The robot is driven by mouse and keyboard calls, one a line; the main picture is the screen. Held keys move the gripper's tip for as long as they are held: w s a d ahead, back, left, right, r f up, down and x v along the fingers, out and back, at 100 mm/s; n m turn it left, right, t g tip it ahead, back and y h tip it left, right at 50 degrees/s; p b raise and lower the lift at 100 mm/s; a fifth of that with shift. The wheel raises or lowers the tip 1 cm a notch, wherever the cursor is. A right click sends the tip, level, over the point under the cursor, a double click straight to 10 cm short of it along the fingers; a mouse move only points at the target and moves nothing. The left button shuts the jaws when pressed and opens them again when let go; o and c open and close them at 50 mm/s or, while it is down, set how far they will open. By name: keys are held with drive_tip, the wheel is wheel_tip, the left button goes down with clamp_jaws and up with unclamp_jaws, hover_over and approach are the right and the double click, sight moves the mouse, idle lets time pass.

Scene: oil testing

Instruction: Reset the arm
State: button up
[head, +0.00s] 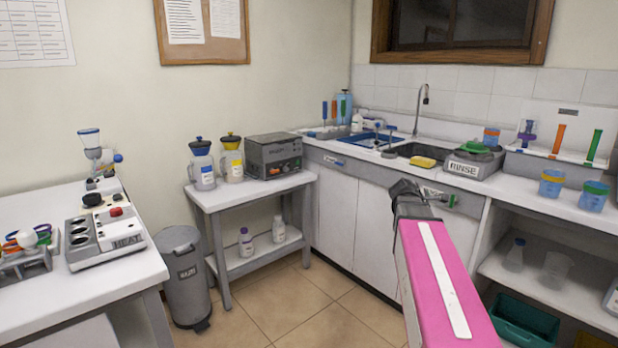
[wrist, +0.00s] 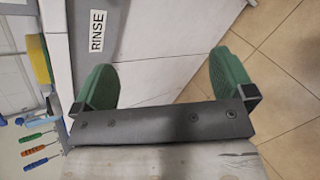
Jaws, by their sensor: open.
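My arm reaches up from the bottom right of the head view, with a pink link nearest the camera. My gripper (head: 447,199) is at its far end, in front of the cabinet doors below the sink counter. In the wrist view the two green fingers of my gripper (wrist: 165,70) are wide apart. Nothing is between them; cabinet front and tiled floor show behind. In the head view the fingers are small and partly hidden by the wrist.
An open shelf (head: 548,283) is to the right. A small table (head: 250,192) with jugs and a grey bin (head: 186,280) stand left. The middle floor (head: 300,310) is clear.

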drive_tip(key=s+a+f+m+g+y, duration=0.2)
drive_tip(key=s+a+f+m+y, duration=0.2)
drive_tip(key=s+a+f+m, duration=0.3)
drive_tip(key=s+a+f+m+g+y, duration=0.3)
drive_tip(key=s+a+f+m+y, duration=0.2)
drive_tip(key=s+a+f, duration=0.5)
drive_tip(key=a+f+m, duration=0.2)
drive_tip(key=a+f, duration=0.4)
drive_tip(key=f, duration=0.3)
drive_tip(key=shift+s+g, duration=0.3)
drive_tip(key=shift+s, duration=0.1)
drive_tip(key=shift+f, duration=0.1)
